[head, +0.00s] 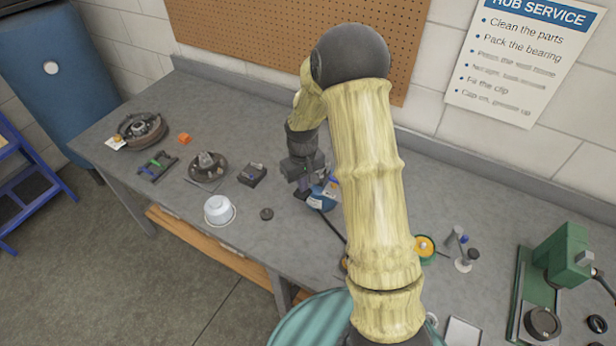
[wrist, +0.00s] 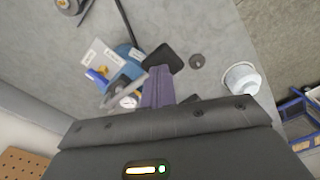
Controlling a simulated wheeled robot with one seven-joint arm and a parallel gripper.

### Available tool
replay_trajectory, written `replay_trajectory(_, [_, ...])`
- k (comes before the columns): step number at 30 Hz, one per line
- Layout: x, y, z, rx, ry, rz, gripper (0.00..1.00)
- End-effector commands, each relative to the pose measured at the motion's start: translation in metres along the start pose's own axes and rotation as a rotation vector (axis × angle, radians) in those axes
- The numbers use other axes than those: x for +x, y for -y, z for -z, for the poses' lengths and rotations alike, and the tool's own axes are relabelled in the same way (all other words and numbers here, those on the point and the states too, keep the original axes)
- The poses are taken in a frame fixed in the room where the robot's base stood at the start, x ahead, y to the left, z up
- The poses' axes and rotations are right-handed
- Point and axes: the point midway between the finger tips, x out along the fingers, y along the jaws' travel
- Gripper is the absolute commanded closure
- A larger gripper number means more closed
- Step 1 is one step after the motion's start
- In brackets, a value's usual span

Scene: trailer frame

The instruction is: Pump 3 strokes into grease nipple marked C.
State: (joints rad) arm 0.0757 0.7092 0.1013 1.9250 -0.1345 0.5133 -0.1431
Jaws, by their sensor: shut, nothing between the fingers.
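My gripper (head: 303,190) is low over the bench, beside a blue labelled object (head: 321,199). In the wrist view its purple fingers (wrist: 158,85) are shut with nothing between them. The blue object (wrist: 122,58) is partly hidden by the fingers; it carries white labels, a round dial-like face (wrist: 128,101) and a grey bar. A black rod or hose (wrist: 127,25) runs from near it across the bench. I cannot tell whether the fingers touch it. No nipple or letter C can be read in either view.
A white tub (head: 219,210) and dark disc (head: 266,214) lie left of my gripper. Hub parts (head: 207,166), a small black box (head: 252,174) and an orange block (head: 184,138) stand farther left. A green press (head: 560,262) is at right. My arm hides the bench's middle.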

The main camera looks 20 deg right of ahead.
Motion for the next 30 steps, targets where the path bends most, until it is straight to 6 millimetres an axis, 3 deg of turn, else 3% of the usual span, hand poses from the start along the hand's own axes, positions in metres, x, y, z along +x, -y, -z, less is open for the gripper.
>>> replay_trajectory(16, [0.024, 0.003, -0.002, 0.000, 0.001, 0.001, 1.00])
replay_trajectory(30, [0.028, 0.003, -0.002, 0.000, 0.002, 0.001, 1.00])
